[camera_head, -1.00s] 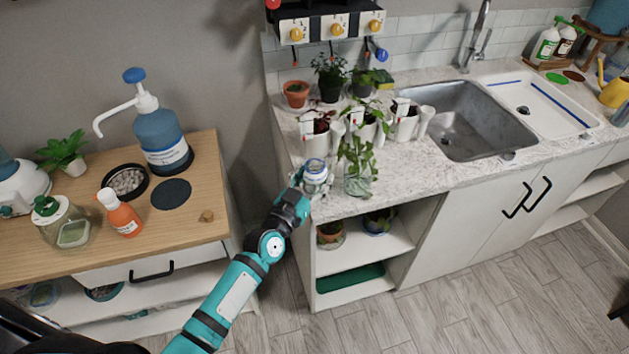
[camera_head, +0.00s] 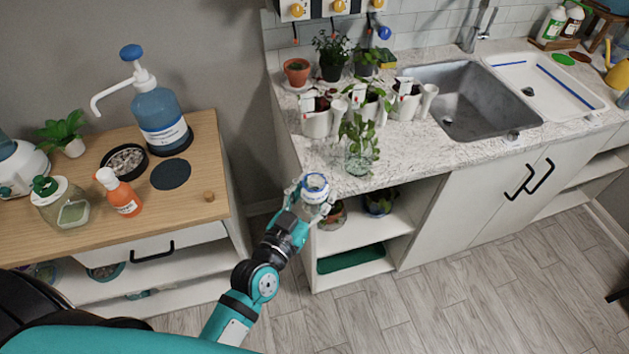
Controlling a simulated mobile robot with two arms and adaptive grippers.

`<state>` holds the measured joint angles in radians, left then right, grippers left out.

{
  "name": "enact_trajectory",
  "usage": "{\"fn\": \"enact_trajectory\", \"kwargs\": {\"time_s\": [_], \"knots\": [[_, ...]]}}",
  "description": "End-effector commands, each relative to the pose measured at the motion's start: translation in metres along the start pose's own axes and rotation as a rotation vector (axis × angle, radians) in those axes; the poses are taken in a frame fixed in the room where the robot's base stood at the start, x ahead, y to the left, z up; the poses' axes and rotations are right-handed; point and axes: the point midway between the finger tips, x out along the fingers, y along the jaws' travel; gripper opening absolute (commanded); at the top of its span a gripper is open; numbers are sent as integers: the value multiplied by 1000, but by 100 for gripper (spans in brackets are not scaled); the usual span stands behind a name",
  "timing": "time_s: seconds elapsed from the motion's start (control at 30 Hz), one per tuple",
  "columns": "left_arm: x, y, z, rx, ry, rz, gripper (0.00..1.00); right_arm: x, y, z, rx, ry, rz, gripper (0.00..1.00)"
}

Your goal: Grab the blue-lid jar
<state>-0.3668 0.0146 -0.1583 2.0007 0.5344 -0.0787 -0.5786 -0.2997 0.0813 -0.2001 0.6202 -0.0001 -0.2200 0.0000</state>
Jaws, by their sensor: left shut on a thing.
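The blue-lid jar (camera_head: 315,188) is a small clear jar with a pale label and a blue-rimmed lid. My left gripper (camera_head: 312,202) is shut on it and holds it upright, in front of the left front corner of the counter. The fingers hide part of the jar's sides. My right gripper is not in view.
The counter (camera_head: 395,172) holds a glass jar with a leafy cutting (camera_head: 358,155) near its front edge, white planters (camera_head: 316,122) and a sink (camera_head: 470,100). A wooden cabinet top (camera_head: 205,175) at left holds a blue pump bottle (camera_head: 160,120) and an orange spray bottle (camera_head: 124,198).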

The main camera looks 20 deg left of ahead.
Motion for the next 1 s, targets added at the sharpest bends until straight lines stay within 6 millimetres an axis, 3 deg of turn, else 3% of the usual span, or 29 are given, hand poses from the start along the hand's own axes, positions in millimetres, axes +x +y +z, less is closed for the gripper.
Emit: {"fn": "enact_trajectory", "kwargs": {"time_s": [0.4, 1.0], "knots": [[-27, 14, -3, -1, 2, 0, 13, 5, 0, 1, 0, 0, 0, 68], [-34, 18, -5, -1, 3, 0, 13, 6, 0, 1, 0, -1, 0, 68]]}}
